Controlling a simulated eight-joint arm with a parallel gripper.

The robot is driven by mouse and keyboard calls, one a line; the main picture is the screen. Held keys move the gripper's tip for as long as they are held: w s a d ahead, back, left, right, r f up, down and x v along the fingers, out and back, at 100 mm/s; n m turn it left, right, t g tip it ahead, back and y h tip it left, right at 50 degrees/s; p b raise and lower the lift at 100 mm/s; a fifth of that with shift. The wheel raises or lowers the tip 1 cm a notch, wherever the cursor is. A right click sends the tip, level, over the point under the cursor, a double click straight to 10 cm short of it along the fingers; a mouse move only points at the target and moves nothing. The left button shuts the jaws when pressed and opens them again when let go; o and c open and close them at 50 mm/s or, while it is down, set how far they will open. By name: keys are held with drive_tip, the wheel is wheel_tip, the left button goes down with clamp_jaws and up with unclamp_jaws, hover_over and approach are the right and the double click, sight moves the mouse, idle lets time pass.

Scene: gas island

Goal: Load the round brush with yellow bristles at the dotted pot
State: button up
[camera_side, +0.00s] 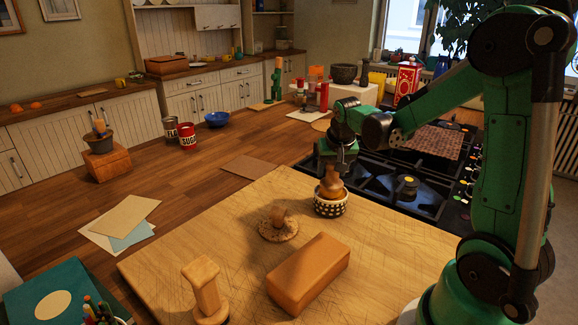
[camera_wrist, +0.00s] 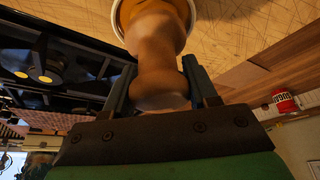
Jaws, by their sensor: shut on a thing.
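The dotted pot (camera_side: 331,208), black with pale dots, stands upright near the far corner of the wooden board. A wooden-handled brush (camera_side: 332,184) stands in its mouth; its bristles are hidden, so I cannot see their colour. My gripper (camera_side: 335,168) is right above the pot, pointing down, shut on the top of the brush handle. In the wrist view the jaws (camera_wrist: 160,92) sit on both sides of the rounded handle end (camera_wrist: 160,85). The pot's pale rim (camera_wrist: 117,22) curves around the handle there.
A round speckled piece with a wooden knob (camera_side: 278,226) sits left of the pot. A wooden block (camera_side: 308,273) and an upright wooden piece (camera_side: 206,288) stand nearer on the board (camera_side: 400,243). The black stove (camera_side: 415,180) lies behind and right of the pot.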

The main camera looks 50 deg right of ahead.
drive_tip(key=shift+r, duration=0.15)
drive_tip(key=shift+r, duration=3.4)
